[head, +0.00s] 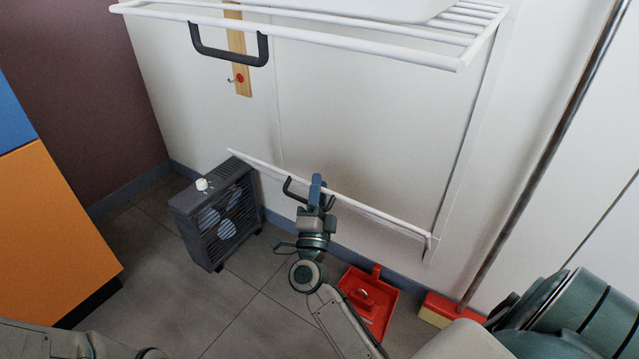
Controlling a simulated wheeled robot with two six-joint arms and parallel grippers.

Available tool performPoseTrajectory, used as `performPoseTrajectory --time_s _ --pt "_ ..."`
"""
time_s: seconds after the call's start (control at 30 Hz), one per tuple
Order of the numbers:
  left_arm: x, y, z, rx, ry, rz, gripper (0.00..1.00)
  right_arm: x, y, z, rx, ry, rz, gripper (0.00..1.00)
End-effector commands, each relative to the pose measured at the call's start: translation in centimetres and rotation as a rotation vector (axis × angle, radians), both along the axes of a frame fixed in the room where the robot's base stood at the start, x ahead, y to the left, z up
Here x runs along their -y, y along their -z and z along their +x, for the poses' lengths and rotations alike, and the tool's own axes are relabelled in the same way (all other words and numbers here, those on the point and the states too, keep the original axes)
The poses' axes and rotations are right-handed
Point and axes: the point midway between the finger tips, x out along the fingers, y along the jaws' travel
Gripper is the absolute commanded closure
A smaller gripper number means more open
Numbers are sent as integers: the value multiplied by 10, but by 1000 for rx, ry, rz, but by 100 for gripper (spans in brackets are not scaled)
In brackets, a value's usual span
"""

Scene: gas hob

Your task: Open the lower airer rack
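The lower airer rack (375,211) shows as a single white rail low against the white wall panel, so it looks folded flat. Its dark handle (291,191) sits near the middle of the rail. My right gripper (315,190) is at this handle, with its blue fingers overlapping the handle and rail. The fingers line up in this view, so I cannot tell whether they are closed on the handle. My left gripper is out of view; only part of my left arm shows at the bottom left.
The upper rack (350,42) stands out from the wall above, with a dark handle (229,57). A dark fan heater (218,215) stands left of my gripper. A red dustpan (379,310) and red brush (437,308) are on the floor. An orange cabinet (50,230) is left.

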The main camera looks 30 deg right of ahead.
Motion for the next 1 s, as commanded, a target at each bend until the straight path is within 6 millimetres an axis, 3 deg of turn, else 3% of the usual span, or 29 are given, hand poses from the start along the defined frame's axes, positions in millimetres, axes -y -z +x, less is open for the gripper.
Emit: performPoseTrajectory --time_s 1.0 --pt "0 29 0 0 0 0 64 -35 37 -43 2 1 0 68"
